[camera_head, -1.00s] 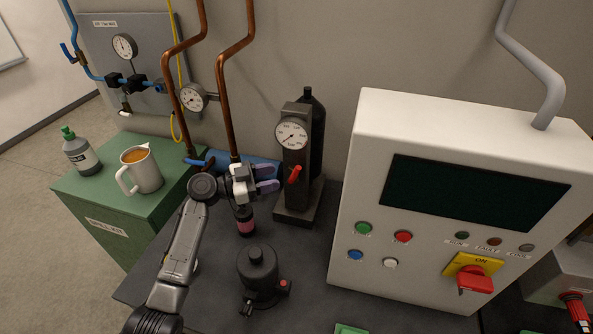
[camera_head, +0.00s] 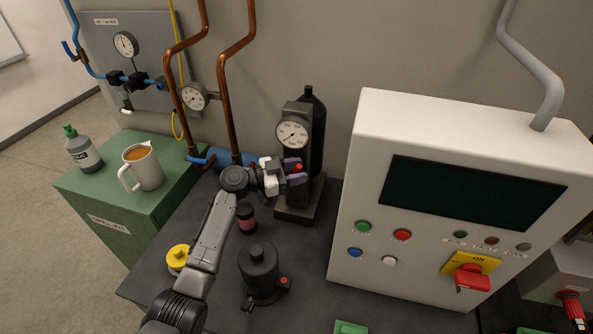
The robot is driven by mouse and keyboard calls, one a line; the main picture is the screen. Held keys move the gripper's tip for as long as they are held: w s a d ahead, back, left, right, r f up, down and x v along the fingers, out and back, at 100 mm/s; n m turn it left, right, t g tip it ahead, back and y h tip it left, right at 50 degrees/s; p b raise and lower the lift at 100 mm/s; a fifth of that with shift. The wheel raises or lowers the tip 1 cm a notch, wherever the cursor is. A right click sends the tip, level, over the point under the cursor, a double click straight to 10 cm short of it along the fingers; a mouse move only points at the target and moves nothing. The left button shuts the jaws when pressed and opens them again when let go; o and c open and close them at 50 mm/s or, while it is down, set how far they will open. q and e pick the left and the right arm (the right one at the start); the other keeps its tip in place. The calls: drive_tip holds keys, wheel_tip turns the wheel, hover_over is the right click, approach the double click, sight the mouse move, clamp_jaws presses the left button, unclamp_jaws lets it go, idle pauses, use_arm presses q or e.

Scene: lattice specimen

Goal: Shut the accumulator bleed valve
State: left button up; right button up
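The accumulator is a black bottle (camera_head: 316,120) behind a dark block with a round gauge (camera_head: 292,135) on its front. The bleed valve's red lever (camera_head: 299,166) shows only as a small red patch at the fingertips; the rest is hidden. My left gripper (camera_head: 297,172) is at the lever, in front of the block. Its two purple-grey fingers are apart, one above the other, with the lever's red patch by the upper one. Whether they touch the lever cannot be told. My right gripper is not in view.
A white control cabinet (camera_head: 375,140) stands close on the right. Copper pipes (camera_head: 232,95) run down behind my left arm. A black pump-like unit (camera_head: 259,265) and a yellow-topped item (camera_head: 179,257) stand on the dark bench. A mug (camera_head: 143,168) and bottle (camera_head: 83,150) are on the green box.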

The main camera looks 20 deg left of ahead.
use_arm(q)
clamp_jaws()
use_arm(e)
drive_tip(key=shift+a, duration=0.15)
